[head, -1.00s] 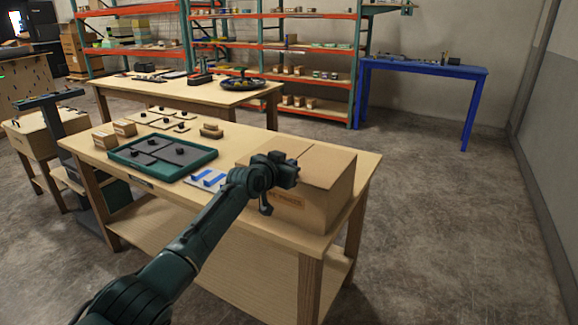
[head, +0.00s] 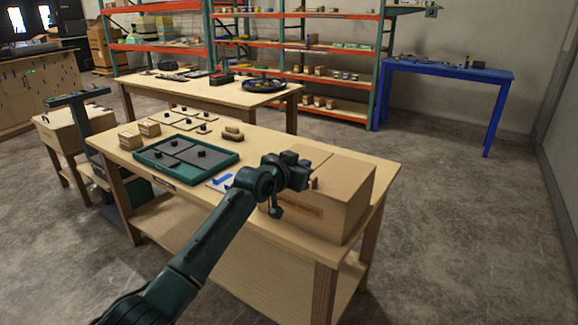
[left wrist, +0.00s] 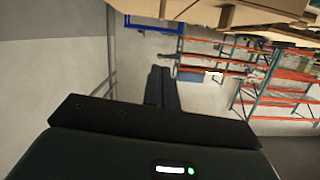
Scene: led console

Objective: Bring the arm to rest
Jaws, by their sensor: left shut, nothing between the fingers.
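My left arm reaches in from the bottom left of the head view. Its gripper (head: 301,175) is in front of the cardboard box (head: 342,200) at the right end of the near wooden table and hides part of it. I cannot tell whether they touch. In the left wrist view the dark fingers (left wrist: 161,86) are together with nothing between them. My right gripper is not in view.
The near table (head: 262,145) bears a green tray (head: 225,164) with dark plates, small boxes (head: 131,140) and flat wooden plates. A second wooden table (head: 281,99), a blue table (head: 450,72) and shelves stand behind. The floor at right is clear.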

